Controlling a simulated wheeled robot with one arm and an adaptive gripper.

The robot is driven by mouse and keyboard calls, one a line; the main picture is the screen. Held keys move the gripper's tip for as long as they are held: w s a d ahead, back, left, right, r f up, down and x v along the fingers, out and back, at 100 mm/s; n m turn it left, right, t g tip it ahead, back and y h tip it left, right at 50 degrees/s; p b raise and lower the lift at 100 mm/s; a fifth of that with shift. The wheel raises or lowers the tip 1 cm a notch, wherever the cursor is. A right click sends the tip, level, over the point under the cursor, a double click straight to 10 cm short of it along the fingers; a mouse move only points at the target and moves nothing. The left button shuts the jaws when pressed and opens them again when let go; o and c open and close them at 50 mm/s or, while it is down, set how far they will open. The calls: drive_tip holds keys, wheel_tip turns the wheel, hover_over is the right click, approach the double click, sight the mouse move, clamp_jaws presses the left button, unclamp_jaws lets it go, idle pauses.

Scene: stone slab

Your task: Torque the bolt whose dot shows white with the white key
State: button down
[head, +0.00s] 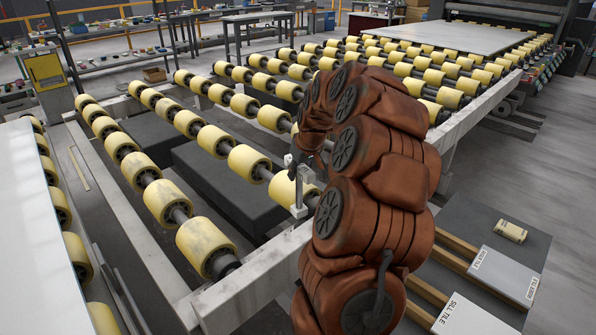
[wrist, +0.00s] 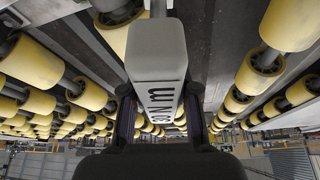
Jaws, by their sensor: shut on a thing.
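My gripper (wrist: 158,120) is shut on a pale grey-white block-shaped key (wrist: 156,50) with dark lettering on its face, partly readable as "N m". A thin metal shaft (wrist: 158,8) shows beyond the key's far end. In the head view, my gripper (head: 297,165) is largely hidden behind my brown arm. A pale upright piece (head: 299,193), seemingly part of the key, stands by the conveyor's near side beam. I cannot make out any bolt or white dot in either view, nor tell whether the key's tip touches anything.
Rows of yellow rollers (head: 205,245) surround the gripper. The near side beam (head: 245,277) runs below it. A pale slab (head: 35,220) lies at left.

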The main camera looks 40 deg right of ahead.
sight(299, 190)
drive_tip(key=shift+s+b, duration=0.1)
drive_tip(key=shift+b, duration=0.3)
drive_tip(key=shift+f+b, duration=1.4)
drive_tip(key=shift+f, duration=1.15)
drive_tip(key=shift+f+b, duration=0.75)
drive_tip(key=shift+b, duration=0.05)
idle(0.4)
